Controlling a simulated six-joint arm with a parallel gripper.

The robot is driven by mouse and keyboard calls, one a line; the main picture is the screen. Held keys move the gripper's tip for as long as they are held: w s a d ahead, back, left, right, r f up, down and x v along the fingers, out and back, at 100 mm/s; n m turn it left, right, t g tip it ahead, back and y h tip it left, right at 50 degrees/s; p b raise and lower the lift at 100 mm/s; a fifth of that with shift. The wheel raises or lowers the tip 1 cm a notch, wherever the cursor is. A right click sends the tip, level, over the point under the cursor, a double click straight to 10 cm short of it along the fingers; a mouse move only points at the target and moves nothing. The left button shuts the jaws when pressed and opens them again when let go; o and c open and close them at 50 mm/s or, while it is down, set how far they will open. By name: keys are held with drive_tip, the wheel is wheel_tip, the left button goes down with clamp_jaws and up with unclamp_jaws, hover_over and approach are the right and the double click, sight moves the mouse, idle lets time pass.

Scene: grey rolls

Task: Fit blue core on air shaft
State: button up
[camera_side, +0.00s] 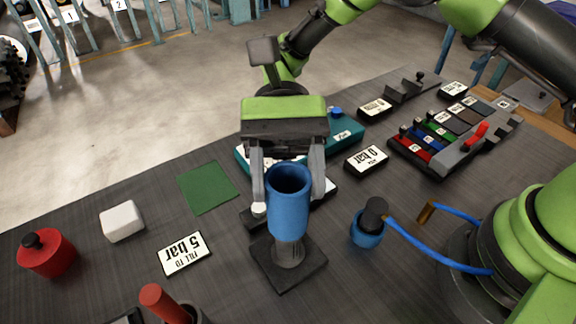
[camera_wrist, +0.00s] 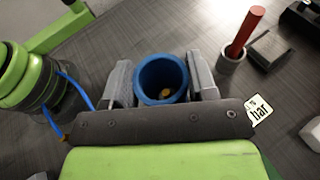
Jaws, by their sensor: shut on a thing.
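The blue core (camera_side: 288,205) is an upright open tube between the fingers of my gripper (camera_side: 290,190), which is shut on it. The grey air shaft (camera_side: 289,252) stands on a dark square base (camera_side: 300,275) directly below the core. The core's lower end meets or overlaps the shaft's visible part; how far down it sits around the shaft is hidden. In the wrist view, the core (camera_wrist: 161,76) lies between both fingers of my gripper (camera_wrist: 162,88), and a small brass-coloured piece shows inside its bore.
A "Fill to 5 bar" card (camera_side: 184,253), white block (camera_side: 122,221) and red cylinder (camera_side: 47,253) lie left. A blue-based air fitting (camera_side: 368,232) with a blue hose stands right. A "0 bar" card (camera_side: 367,160) and switch panel (camera_side: 447,140) lie behind. A green mat (camera_side: 207,187) is clear.

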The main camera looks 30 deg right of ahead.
sight(288, 219)
drive_tip(key=shift+f, duration=4.05)
drive_tip(key=o, duration=1)
drive_tip(key=shift+v, duration=3.75)
drive_tip(key=shift+r, duration=0.1)
